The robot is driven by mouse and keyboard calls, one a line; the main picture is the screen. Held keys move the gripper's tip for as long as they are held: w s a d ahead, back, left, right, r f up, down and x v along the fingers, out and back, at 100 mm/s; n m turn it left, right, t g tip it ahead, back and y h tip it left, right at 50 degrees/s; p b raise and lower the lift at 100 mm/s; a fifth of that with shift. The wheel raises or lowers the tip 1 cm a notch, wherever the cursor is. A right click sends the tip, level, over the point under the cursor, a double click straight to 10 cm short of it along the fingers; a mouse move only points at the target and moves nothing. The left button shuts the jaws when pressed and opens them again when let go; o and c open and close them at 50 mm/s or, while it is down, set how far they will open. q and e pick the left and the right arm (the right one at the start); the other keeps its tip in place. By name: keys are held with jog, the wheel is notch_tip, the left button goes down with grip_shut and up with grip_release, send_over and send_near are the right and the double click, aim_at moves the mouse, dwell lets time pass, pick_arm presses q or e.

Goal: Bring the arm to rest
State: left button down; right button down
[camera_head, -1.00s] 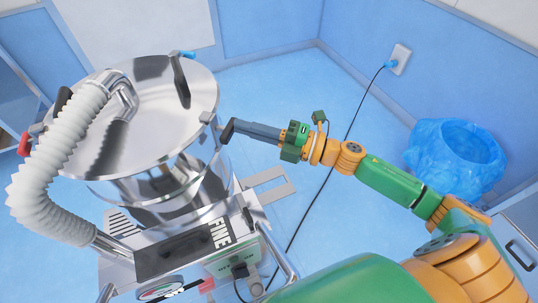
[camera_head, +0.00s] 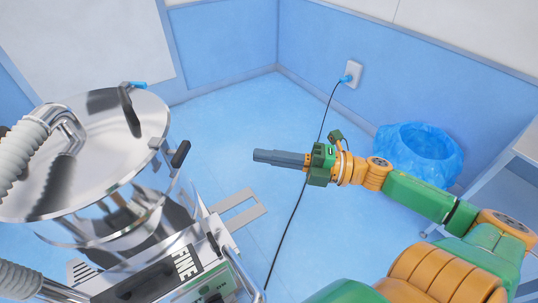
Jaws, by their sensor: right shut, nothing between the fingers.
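My right arm comes in from the lower right, green and orange. My right gripper (camera_head: 265,156) is shut and empty, its grey fingers pointing left over the blue floor. It is apart from the steel machine (camera_head: 95,150) on the left, with a clear gap to the dark latch (camera_head: 180,154) on the machine's rim. The machine's round lid (camera_head: 85,165) is on, with a dark handle (camera_head: 130,110) on top. My left gripper is not in view.
A white ribbed hose (camera_head: 22,150) runs along the machine's left side. A black cable (camera_head: 295,205) runs across the floor to a wall socket (camera_head: 352,74). A blue-lined bin (camera_head: 400,155) stands behind my right arm. A white table (camera_head: 500,175) is at the right edge.

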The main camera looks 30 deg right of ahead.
jog(key=w+d+f+m+t+h, duration=0.3)
jog(key=d+f+m+t+h, duration=0.1)
jog(key=d+f+m+h, duration=0.55)
jog(key=s+d+f+m+g+h, duration=0.2)
jog(key=d+f+m+h, duration=0.15)
jog(key=f, duration=0.55)
jog(key=s+d+f+m+g+h, duration=0.1)
jog(key=s+d+f+m+h, duration=0.15)
jog(key=f+m, duration=0.45)
jog(key=s+a+f+m+g, duration=0.1)
jog(key=s+a+f+g, duration=0.15)
jog(key=s+f, duration=0.4)
jog(key=s+a+f+m+g, duration=0.1)
jog(key=s+f+m+g, duration=0.2)
jog(key=f, duration=0.7)
jog(key=s+a+f+g, duration=0.3)
jog(key=s+a, duration=0.3)
jog(key=s, duration=0.3)
jog(key=s+a+f+m+g, duration=0.1)
jog(key=s+a+f+g, duration=0.2)
jog(key=s+a+f, duration=0.2)
jog(key=s+a+y, duration=0.1)
jog(key=s+a, duration=0.1)
jog(key=s, duration=0.1)
jog(key=shift+s+f+m+g, duration=0.3)
jog(key=shift+s+f+g, duration=0.05)
jog(key=shift+s+f, duration=0.05)
